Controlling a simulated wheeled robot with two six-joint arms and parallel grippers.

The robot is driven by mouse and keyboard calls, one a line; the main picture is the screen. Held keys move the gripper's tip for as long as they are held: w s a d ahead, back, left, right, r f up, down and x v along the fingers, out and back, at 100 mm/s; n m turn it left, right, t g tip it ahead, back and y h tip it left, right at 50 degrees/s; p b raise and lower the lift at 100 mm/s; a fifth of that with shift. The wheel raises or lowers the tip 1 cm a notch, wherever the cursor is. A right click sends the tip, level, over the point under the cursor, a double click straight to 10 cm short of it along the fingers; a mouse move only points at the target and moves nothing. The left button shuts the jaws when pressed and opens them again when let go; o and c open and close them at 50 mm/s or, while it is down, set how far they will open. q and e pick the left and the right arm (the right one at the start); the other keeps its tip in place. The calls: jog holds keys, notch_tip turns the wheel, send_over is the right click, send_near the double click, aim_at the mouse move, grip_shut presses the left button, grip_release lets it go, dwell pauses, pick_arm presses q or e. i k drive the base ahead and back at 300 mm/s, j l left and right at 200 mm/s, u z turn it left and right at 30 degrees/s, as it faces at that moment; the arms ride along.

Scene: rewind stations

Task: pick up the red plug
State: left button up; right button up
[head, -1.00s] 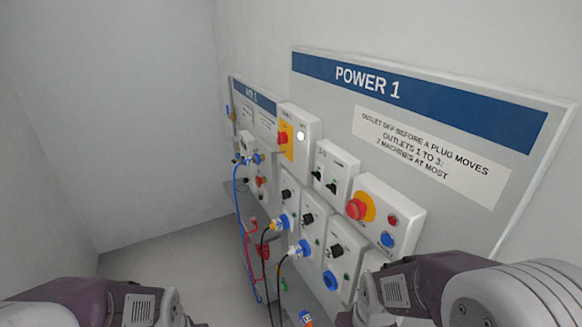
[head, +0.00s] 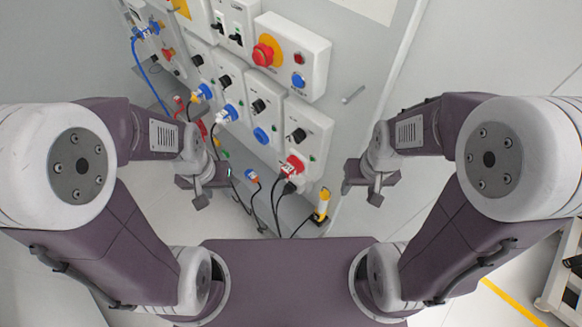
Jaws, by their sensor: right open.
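A red plug-like piece with a white label (head: 289,170) sits at the lowest right outlet of the panel in the head view, with dark cables below it. I cannot tell plug from socket there. Smaller red pieces (head: 202,127) show further left, partly hidden by my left arm. My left gripper (head: 201,197) is left of the labelled red piece and apart from it; its jaw state is unclear. My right gripper (head: 375,195) is open, right of the red piece and apart from it, with nothing seen in it.
A blue plug with an orange end (head: 252,178) hangs low on a dark cable. Blue-and-white plugs (head: 227,114) sit in other outlets. A red emergency button (head: 266,52) is above. A yellow-and-white device (head: 322,205) is at the panel's lower edge. Floor at right is mostly clear.

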aim_at(289, 169)
jog(key=j+z, duration=0.1)
jog(key=j, duration=0.35)
jog(key=k+j+z, duration=0.1)
jog(key=j, duration=0.35)
jog(key=k+j, duration=0.1)
jog(key=j, duration=0.35)
jog(key=k+j+z, duration=0.15)
jog(key=j, duration=0.3)
jog(key=j+z, duration=0.1)
jog(key=j, duration=0.35)
